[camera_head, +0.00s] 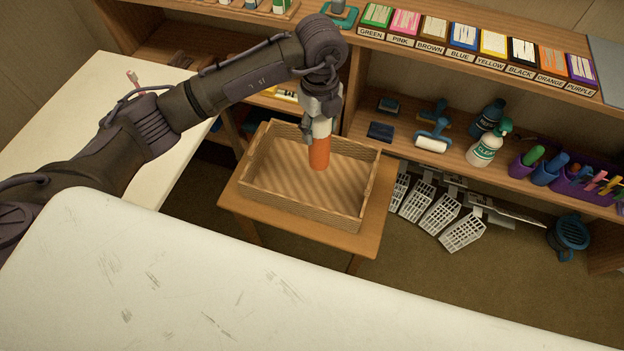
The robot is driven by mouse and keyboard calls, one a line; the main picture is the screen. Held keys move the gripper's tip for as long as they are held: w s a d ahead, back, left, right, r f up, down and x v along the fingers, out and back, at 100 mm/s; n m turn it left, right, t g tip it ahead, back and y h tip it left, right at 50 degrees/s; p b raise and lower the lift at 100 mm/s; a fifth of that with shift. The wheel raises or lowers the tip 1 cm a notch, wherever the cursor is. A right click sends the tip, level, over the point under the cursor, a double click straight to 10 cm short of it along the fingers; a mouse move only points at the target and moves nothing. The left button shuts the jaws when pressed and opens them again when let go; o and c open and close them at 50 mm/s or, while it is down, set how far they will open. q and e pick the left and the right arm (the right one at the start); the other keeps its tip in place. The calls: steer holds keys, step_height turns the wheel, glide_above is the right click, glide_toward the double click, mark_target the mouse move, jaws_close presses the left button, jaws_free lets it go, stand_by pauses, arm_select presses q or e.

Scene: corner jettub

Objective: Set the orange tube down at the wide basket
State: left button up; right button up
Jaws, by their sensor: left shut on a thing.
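The orange tube (319,153) is upright, with a white upper part, in the head view near the middle. My left gripper (319,112) is shut on its upper end from above. The wide basket (290,204) is a shallow woven tray on a small wooden table (375,222). The tube's lower end shows against the basket's inside, toward its back. I cannot tell whether it touches the basket floor. The basket looks otherwise empty. My right gripper is not in view.
A white worktop (230,290) fills the foreground, and another white surface (90,100) is at left. A wooden shelf behind holds labelled colour boxes (463,38), a clear-labelled bottle (484,150) and a roller (432,140). Grey slotted tools (440,215) hang right of the basket.

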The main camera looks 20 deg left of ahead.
mark_target(324, 155)
arm_select(q)
steer(key=n, duration=0.2)
steer(key=w+f+n, duration=0.1)
steer(key=n, duration=0.1)
steer(key=d+f+n, duration=0.1)
steer(key=n, duration=0.1)
steer(key=shift+w+f+n+b, duration=0.15)
steer(key=shift+w+n+b, duration=0.05)
steer(key=shift+n+b, duration=0.2)
step_height(324, 155, down, 5)
steer(key=shift+f, duration=2.55)
steer(key=o, duration=1.5)
steer(key=shift+c, duration=0.2)
steer(key=shift+r+p, duration=0.2)
steer(key=shift+p, duration=0.1)
step_height(324, 155, up, 12)
steer(key=shift+a+f+b, duration=0.1)
steer(key=shift+b, duration=0.25)
